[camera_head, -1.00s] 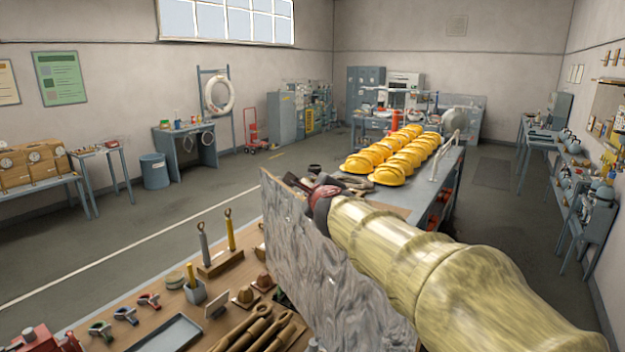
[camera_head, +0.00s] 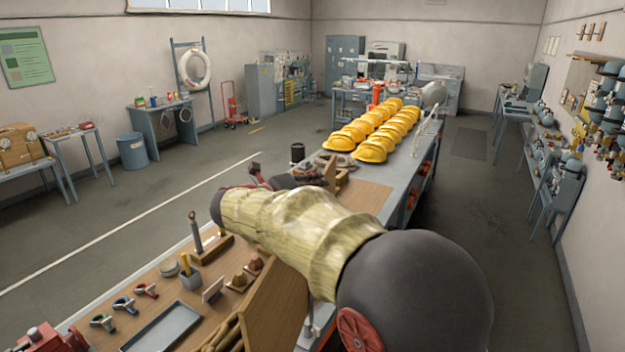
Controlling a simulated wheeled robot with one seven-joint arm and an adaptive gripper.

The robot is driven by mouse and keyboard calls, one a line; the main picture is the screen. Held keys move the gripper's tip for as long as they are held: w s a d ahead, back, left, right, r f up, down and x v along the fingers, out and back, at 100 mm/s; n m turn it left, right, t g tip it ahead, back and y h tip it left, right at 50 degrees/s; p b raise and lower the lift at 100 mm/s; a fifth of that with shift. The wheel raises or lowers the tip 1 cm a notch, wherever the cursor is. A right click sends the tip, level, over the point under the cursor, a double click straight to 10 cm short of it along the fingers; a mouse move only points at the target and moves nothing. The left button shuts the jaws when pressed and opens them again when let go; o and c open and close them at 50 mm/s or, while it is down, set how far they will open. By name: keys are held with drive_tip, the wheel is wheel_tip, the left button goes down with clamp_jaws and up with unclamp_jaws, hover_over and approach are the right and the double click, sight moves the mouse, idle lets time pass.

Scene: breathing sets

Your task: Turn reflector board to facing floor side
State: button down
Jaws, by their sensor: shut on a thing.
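My arm's yellow sleeve crosses the middle of the picture. My gripper (camera_head: 257,180), dark with red parts, shows in part beyond the sleeve's far left end; its fingertips are not clear. The reflector board's grey crinkled face is out of sight. A flat brown wooden panel (camera_head: 272,305), seemingly the board's plain side, slants beneath the sleeve at the front of the table. The sleeve hides much of it. A similar brown surface (camera_head: 365,194) shows past the sleeve; I cannot tell whether both are one piece. The grip point on the board is hidden.
Several yellow helmets (camera_head: 371,150) stand on the long table beyond the arm. Tools, clamps and a grey tray (camera_head: 163,326) lie on the front left of the table. A tool holder (camera_head: 211,246) stands near the sleeve. The floor to the left is open.

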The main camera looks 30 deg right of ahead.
drive_tip(key=shift+s+f+m+g+h, duration=0.15)
drive_tip(key=shift+f+m+g+h, duration=0.1)
drive_tip(key=shift+m+g, duration=0.3)
drive_tip(key=shift+s+f+m+g+h, duration=0.15)
drive_tip(key=shift+m+g+h, duration=0.15)
drive_tip(key=shift+g, duration=0.35)
drive_tip(key=shift+d, duration=0.1)
drive_tip(key=c, duration=2)
unclamp_jaws()
drive_tip(key=shift+r, duration=0.1)
drive_tip(key=shift+o, duration=1.2)
drive_tip(key=shift+r+m, duration=0.2)
drive_tip(key=shift+m, duration=0.05)
drive_tip(key=v, duration=1.2)
drive_tip(key=shift+w, duration=0.15)
drive_tip(key=shift+c, duration=0.2)
